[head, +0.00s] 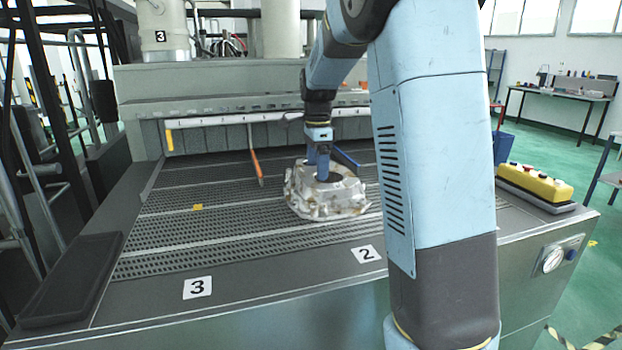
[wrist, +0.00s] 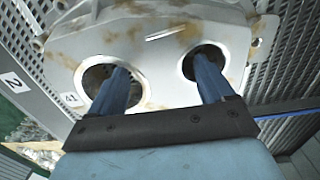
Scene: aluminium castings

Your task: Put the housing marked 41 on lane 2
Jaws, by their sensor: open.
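A silvery cast housing (head: 325,196) with brown stains sits on the dark grating, behind the card marked 2 (head: 367,254). It fills the top of the wrist view (wrist: 150,45). In the wrist view, the two blue fingers of my gripper (wrist: 163,88) are spread apart, each reaching over or into a separate round opening. Their tips are hidden there. The bed (head: 215,225) has perforated sections with pale cross strips.
The card marked 3 (head: 197,287) is at the left front. A dark tray (head: 75,278) lies at the left edge. A yellow control box (head: 535,182) is at right. The grating left of the housing is mostly clear.

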